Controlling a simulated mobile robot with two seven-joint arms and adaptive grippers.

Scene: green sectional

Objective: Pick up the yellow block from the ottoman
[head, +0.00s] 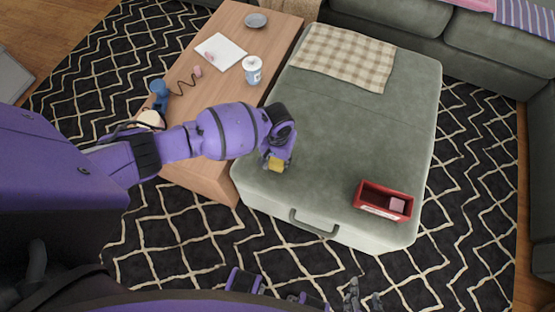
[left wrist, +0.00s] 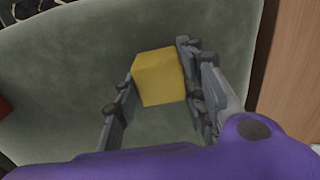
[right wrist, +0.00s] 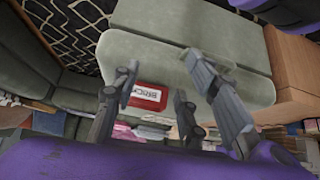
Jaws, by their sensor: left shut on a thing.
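The yellow block (head: 276,164) is at the near left corner of the green ottoman (head: 345,125). My left gripper (head: 273,158) is over it, pointing down. In the left wrist view the block (left wrist: 160,77) sits between the two fingers (left wrist: 158,88), which are shut on it. I cannot tell whether the block rests on the ottoman or is slightly above it. My right gripper (head: 364,303) shows at the bottom edge of the head view, away from the block. In the right wrist view its fingers (right wrist: 158,92) are apart with nothing held between them.
A red box (head: 383,200) with a pink block (head: 397,204) inside stands on the ottoman's near right. A checked cloth (head: 343,55) lies at its back. A wooden table (head: 219,90) on the left holds a white-lidded cup (head: 252,70). The ottoman's middle is clear.

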